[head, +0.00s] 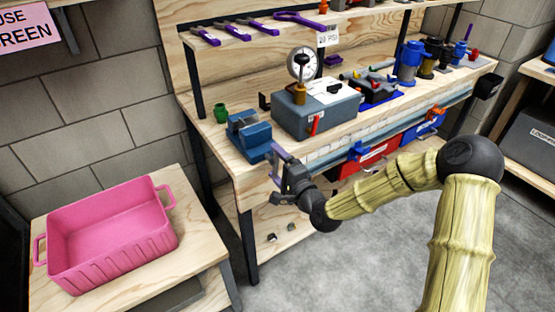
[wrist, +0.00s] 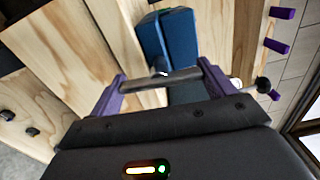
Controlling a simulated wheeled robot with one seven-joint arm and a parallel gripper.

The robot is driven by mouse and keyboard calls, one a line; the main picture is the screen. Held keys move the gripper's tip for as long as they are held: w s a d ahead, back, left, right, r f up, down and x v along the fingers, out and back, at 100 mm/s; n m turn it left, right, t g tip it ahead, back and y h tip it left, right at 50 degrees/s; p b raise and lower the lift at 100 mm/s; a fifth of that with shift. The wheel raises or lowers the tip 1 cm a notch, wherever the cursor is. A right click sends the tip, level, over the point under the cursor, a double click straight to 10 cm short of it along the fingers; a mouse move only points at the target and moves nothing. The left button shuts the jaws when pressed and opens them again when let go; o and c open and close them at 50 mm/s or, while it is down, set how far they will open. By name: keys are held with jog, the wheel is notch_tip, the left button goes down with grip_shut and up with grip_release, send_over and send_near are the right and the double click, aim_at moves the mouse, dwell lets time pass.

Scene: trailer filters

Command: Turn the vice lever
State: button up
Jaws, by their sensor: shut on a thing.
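The blue vice (head: 255,139) stands at the left front corner of the wooden workbench. It also shows at the top of the wrist view (wrist: 172,38). The grey vice lever (wrist: 160,80) is a bar lying nearly crosswise between the purple fingers of my gripper (wrist: 163,84), just in front of the vice. A black knob (wrist: 262,84) shows just beyond the right finger. My gripper (head: 275,155) is shut on the lever at the bench's front edge. In the head view the lever is mostly hidden by the fingers.
A grey gauge box (head: 315,112) stands right of the vice, and a small green pot (head: 221,113) behind it. Red and blue bins (head: 375,150) hang below the bench front. A pink crate (head: 112,240) sits on a lower table at left. Floor at right is clear.

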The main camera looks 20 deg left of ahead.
jog(key=shift+f+m+p, duration=0.1)
jog(key=shift+m+p, duration=0.35)
jog(key=shift+m, duration=0.65)
jog(key=o, duration=0.9)
jog(key=shift+s+d, duration=0.1)
jog(key=p+v, duration=1)
jog(key=v, duration=0.7)
